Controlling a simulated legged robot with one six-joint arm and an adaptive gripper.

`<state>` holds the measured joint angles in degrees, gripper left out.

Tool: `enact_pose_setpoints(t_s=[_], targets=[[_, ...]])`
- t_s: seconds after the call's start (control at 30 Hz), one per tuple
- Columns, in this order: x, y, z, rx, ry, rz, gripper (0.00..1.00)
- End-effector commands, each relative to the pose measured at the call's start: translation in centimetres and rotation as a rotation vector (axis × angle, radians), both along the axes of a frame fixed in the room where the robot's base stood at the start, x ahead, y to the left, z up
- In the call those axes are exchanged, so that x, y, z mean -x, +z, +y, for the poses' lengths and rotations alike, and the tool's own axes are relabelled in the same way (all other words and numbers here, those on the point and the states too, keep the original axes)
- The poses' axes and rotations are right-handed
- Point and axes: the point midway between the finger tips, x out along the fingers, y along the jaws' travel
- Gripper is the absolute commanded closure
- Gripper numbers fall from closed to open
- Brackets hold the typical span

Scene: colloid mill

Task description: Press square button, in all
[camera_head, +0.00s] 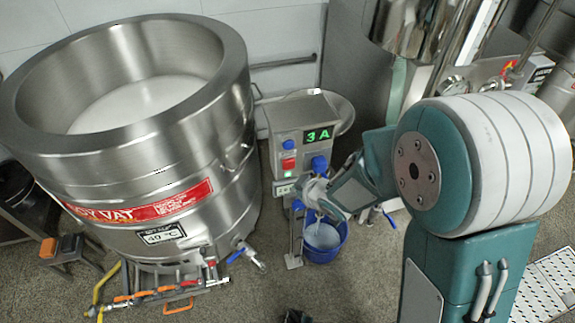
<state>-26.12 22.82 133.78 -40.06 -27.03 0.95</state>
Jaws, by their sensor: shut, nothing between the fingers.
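The colloid mill's steel control box (297,117) stands in the middle of the view, with a green "3 A" display (318,136). Its front carries a red squarish button (289,163), a small lit green button (290,175) below it, and a blue knob (288,145) above it. A larger blue part (319,163) sits to the right. My gripper (308,190) is shut and empty, just in front of the box's lower right, below and right of the red and green buttons. Whether it touches the box is unclear; the arm and gripper hide the lower right of the front.
A large steel vat (130,205) with white liquid fills the left. A blue bucket (322,248) with pale contents stands below my gripper. Hoses and valves (180,285) lie at the vat's foot. More steel equipment (440,30) stands at the back right. The front floor is mostly clear.

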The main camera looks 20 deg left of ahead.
Motion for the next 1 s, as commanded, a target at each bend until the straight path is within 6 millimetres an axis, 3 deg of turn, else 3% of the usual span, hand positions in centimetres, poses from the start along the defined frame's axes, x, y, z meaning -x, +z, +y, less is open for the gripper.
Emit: enact_pose_setpoints(t_s=[0.4, 1.0], targets=[[-4.0, -0.1, 2.5, 0.002, 0.0, 0.001, 1.0], [-4.4, 0.0, 2.7, 0.001, -0.002, 0.0, 1.0]])
